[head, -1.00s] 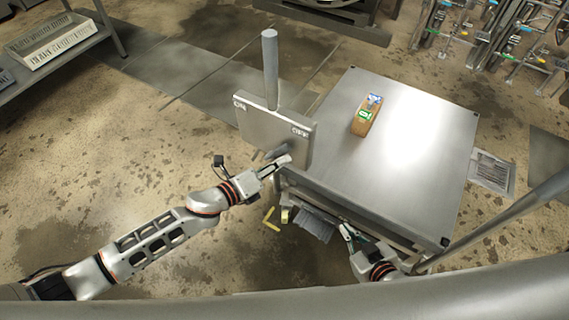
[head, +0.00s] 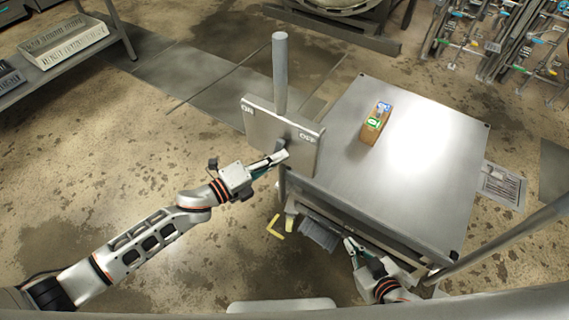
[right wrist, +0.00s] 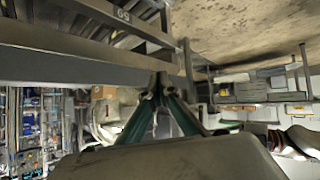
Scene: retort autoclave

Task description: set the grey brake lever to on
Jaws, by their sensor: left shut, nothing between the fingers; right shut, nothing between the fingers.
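A light grey plate (head: 265,122) stands upright at the cart's left corner, with ON at its left end and OFF at its right. A small dark grey piece (head: 281,143), apparently the brake lever, shows at the plate's front, closer to OFF; my gripper partly hides it, so its exact angle is unclear. My left gripper (head: 283,154) is shut and empty, its tips at this piece; I cannot tell whether they touch. My right gripper (head: 349,243) is shut and empty, low by the cart's near side; its fingers meet in the right wrist view (right wrist: 162,88).
A grey post (head: 280,75) rises by the plate; another slanted post (head: 510,235) is at the right. The metal cart top (head: 420,150) carries a brown block (head: 371,131) with a green label. A shelf with a white tray (head: 65,42) stands far left. Floor left is open.

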